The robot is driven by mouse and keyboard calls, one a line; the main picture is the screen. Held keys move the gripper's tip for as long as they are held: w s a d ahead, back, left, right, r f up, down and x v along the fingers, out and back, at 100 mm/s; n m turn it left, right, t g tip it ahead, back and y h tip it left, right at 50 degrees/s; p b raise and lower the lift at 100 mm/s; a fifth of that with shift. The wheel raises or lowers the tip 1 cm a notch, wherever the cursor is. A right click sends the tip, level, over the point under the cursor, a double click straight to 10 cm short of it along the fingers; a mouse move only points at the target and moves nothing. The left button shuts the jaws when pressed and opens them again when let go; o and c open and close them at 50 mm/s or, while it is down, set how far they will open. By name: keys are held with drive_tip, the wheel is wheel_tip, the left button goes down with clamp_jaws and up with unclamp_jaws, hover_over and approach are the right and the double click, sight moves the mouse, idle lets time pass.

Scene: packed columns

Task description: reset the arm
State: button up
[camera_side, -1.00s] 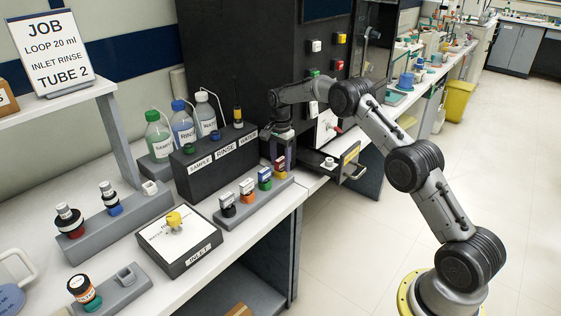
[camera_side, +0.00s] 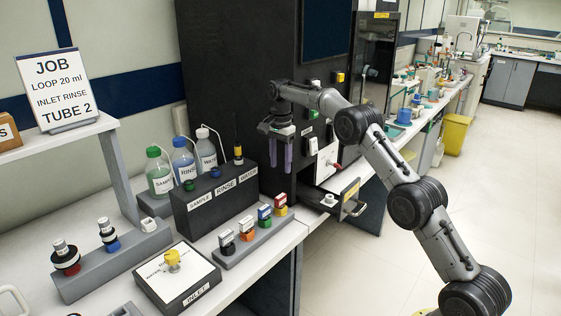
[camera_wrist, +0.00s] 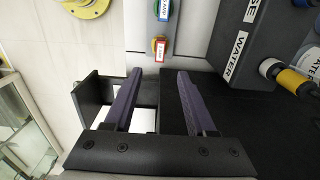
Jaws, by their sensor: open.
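My gripper (camera_side: 280,167) hangs fingers down in front of the tall black cabinet (camera_side: 235,70), above the back end of the rack of capped tubes. Its two purple fingers are apart with nothing between them. In the wrist view my gripper (camera_wrist: 159,73) also shows open and empty. The red-capped tube (camera_side: 280,204) stands in the rack below, apart from the fingers; in the wrist view it (camera_wrist: 159,48) lies beyond the fingertips.
An open drawer (camera_side: 335,208) juts out at right. The INLET box (camera_side: 190,290) stands in front.

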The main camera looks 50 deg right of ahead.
drive_tip(key=shift+r, duration=0.15)
drive_tip(key=s+a+r+n+t, duration=0.1)
drive_tip(key=s+a+r, duration=0.3)
drive_tip(key=r, duration=0.6)
drive_tip(key=s+a+r+n+t, duration=0.1)
drive_tip(key=s+a+r+t, duration=0.15)
drive_tip(key=a+r, duration=0.45)
drive_tip(key=s+a+r+n, duration=0.2)
drive_tip(key=s+r, duration=0.5)
drive_tip(key=s, duration=0.2)
drive_tip(key=s+a+f+n+t, duration=0.1)
drive_tip(key=s+a+n, duration=0.15)
drive_tip(key=s, duration=0.55)
drive_tip(key=s+a+f+n+t, duration=0.1)
drive_tip(key=s+a+f+n, duration=0.15)
drive_tip(key=s, duration=0.65)
drive_tip(key=s+f+n, duration=0.8)
drive_tip(key=f+n, duration=0.1)
drive_tip(key=f, duration=0.3)
drive_tip(key=shift+s+a+f, duration=0.15)
drive_tip(key=shift+s+a, duration=0.1)
drive_tip(key=shift+s, duration=0.05)
